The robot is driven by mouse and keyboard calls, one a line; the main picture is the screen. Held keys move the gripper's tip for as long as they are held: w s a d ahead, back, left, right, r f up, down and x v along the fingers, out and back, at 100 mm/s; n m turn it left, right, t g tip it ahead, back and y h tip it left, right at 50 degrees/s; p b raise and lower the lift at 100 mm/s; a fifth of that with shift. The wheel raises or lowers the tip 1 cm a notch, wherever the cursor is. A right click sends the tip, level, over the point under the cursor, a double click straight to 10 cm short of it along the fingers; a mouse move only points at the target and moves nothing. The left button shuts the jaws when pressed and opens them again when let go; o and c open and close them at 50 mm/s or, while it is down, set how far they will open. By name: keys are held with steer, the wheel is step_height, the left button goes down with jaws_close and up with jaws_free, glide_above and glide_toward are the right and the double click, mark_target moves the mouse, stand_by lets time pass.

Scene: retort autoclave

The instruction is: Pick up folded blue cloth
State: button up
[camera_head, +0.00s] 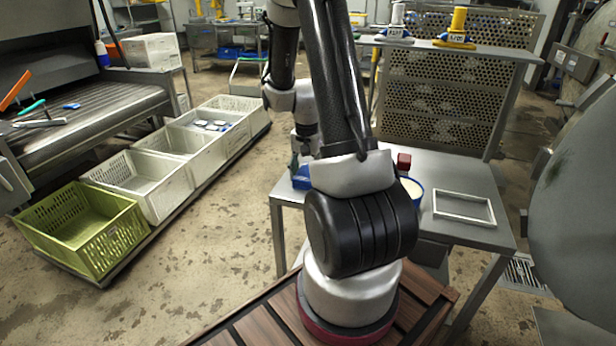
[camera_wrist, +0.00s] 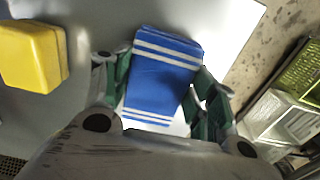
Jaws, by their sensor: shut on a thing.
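The folded blue cloth (camera_wrist: 163,75) with white stripes lies between the fingers of my gripper (camera_wrist: 160,92) in the wrist view. My gripper is shut on it, with a green-padded finger along each side. In the head view a bit of the blue cloth (camera_head: 301,178) shows at the left edge of the metal table (camera_head: 458,178), beside my arm. My arm hides most of the gripper there. I cannot tell whether the cloth touches the table.
A yellow block (camera_wrist: 32,56) is left of the gripper in the wrist view. On the table are a red item (camera_head: 403,161), a blue-rimmed container (camera_head: 412,188) and an empty white frame (camera_head: 464,208).

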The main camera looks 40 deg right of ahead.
mark_target(307, 174)
step_height(307, 174, up, 10)
stand_by(0.6)
